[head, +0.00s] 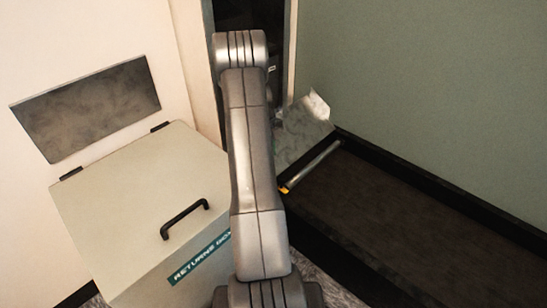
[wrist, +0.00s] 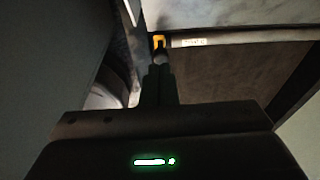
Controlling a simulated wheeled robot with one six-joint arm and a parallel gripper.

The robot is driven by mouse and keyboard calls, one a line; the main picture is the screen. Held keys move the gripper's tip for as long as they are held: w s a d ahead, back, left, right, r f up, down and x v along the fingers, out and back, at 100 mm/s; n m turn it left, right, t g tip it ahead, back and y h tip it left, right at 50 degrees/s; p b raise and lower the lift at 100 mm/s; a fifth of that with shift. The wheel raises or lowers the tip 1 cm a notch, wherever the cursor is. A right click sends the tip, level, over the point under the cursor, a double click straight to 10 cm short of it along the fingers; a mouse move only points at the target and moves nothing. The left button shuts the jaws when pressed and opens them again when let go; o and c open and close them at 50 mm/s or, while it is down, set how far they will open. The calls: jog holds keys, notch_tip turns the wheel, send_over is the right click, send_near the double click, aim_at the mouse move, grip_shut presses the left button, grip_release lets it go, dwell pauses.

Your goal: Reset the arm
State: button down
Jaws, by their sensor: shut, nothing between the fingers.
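My gripper (wrist: 160,66) shows in the wrist view with its dark fingers together and nothing between them. Its tips point at a small yellow piece (wrist: 158,42) at the end of a metal roller (wrist: 205,41). I cannot tell whether they touch it. In the head view my arm (head: 252,170) stands bent up in the middle of the picture, and my gripper is hidden behind it. The yellow piece (head: 285,190) and the roller (head: 312,165) show just right of the arm.
A returns box (head: 140,190) with a closed lid and black handle stands at the left. A dark belt (head: 400,225) with black side rails runs along the right, below a green wall (head: 420,90). A metal plate (head: 302,128) sits beyond the roller. A dark opening is behind my arm.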

jog(key=shift+r, duration=0.3)
notch_tip(320, 180, down, 13)
jog(key=s+d+b, duration=0.2)
jog(key=b, duration=0.1)
jog(key=shift+f, duration=0.2)
dwell(0.5)
